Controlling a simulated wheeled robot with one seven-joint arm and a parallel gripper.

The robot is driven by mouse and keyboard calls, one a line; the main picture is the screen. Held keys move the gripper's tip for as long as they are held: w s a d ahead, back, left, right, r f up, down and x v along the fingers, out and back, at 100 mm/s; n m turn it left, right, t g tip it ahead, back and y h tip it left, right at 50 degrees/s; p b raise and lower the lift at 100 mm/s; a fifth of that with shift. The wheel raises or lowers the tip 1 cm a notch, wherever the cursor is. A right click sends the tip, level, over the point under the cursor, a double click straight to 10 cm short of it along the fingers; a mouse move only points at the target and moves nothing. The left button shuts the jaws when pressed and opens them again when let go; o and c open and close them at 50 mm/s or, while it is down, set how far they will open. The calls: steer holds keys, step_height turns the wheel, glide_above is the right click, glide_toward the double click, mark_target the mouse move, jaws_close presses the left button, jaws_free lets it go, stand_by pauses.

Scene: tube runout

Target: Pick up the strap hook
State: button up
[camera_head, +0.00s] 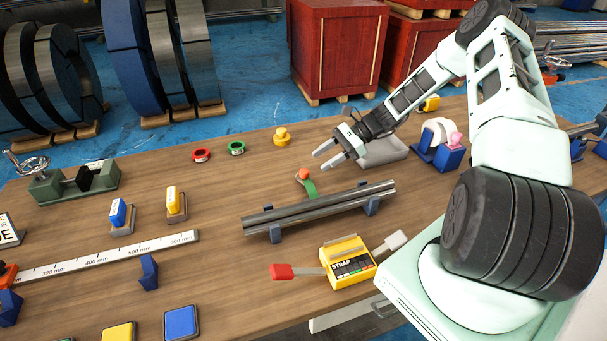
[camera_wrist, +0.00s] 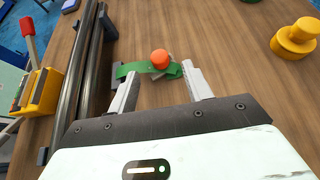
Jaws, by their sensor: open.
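The strap hook appears to be the small green piece (camera_head: 310,187) with an orange ball knob, on the wooden table just behind the steel tubes. In the wrist view the green hook (camera_wrist: 131,69) lies across the space ahead of my fingertips, its orange knob between their lines. My gripper (camera_head: 318,161) is open and empty, up and to the right of the hook in the head view. In the wrist view its two fingers (camera_wrist: 161,75) point at the hook. I cannot tell whether a fingertip touches it.
The steel tubes (camera_head: 322,208) lie on blue supports close beside the hook. A yellow STRAP tool (camera_head: 347,266) with a red handle sits in front of them. Bare table lies between.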

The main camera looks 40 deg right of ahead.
mark_target(306, 171)
steer(key=x, duration=0.4)
steer(key=shift+a+p, duration=0.1)
steer(key=shift+p, duration=0.3)
steer(key=p+x, duration=0.2)
steer(key=x, duration=0.2)
steer(key=shift+a, duration=0.15)
steer(key=shift+w+a+f, duration=0.1)
steer(key=shift+a+f, duration=0.25)
steer(key=shift+f, duration=0.1)
steer(key=c, duration=1.1)
